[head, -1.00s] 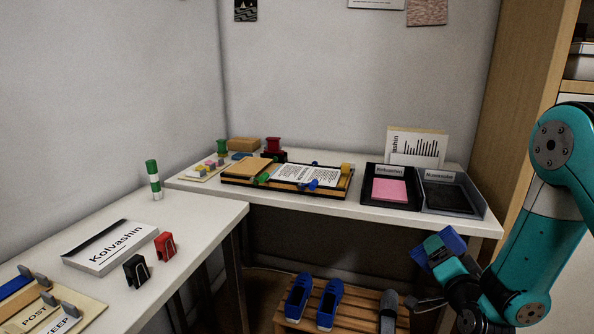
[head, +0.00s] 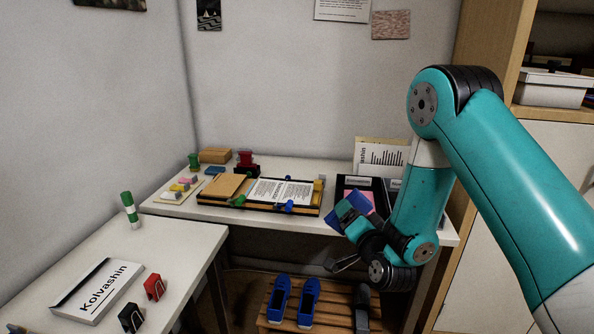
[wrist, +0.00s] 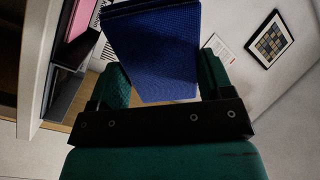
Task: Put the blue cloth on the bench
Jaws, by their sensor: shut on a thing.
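My gripper (head: 347,212) is shut on the blue cloth (head: 358,200), which looks like a folded, boxy bundle. In the wrist view the cloth (wrist: 155,55) is dark blue and textured, sitting between the two green fingers of my gripper (wrist: 160,80). In the head view my gripper and the cloth appear before the front edge of the white back bench (head: 262,223), near its right part. I cannot tell the exact gap between cloth and bench. My arm hides the bench's right end and part of the trays.
On the back bench are a black tray (head: 350,183) with a pink pad, a clipboard-like board (head: 262,192) and small items at left. A left bench (head: 170,247) holds a Kolvashin block (head: 97,290) and clips. Blue shoes (head: 308,300) sit on a slatted rack below.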

